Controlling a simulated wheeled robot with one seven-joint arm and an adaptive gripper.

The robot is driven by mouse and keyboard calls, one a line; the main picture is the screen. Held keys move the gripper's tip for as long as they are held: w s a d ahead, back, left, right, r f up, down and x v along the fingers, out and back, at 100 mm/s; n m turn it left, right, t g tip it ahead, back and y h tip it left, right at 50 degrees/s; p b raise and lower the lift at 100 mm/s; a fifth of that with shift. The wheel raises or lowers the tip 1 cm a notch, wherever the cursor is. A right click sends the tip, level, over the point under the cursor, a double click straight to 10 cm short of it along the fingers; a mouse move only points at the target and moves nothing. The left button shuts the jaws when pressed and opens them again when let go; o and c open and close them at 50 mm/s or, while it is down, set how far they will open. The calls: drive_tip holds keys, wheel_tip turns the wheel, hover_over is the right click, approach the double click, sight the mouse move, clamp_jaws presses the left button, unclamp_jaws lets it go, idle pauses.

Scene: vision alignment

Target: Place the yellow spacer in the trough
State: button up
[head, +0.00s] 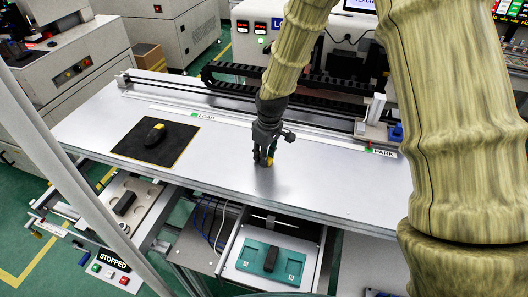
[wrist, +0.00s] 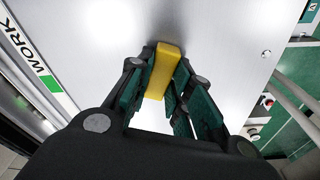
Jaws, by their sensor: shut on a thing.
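My gripper (head: 264,158) is low over the middle of the grey metal table (head: 330,190), with its fingers pointing down. It is shut on the yellow spacer (wrist: 163,68), a small block held between the green finger pads in the wrist view. Only a bit of the spacer (head: 269,162) shows between the fingertips in the head view. I cannot tell whether it touches the table. No part is clearly marked as the trough, so I cannot tell which one it is.
A black mat (head: 133,149) with a black and yellow object (head: 154,135) lies on the left. Below the front edge are a teal fixture (head: 243,262) with a dark block (head: 271,258) and a beige tray (head: 145,205). A rail and cable chain (head: 315,101) run along the back.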

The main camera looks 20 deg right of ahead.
drive_tip(key=shift+f, duration=0.15)
drive_tip(key=o, duration=0.9)
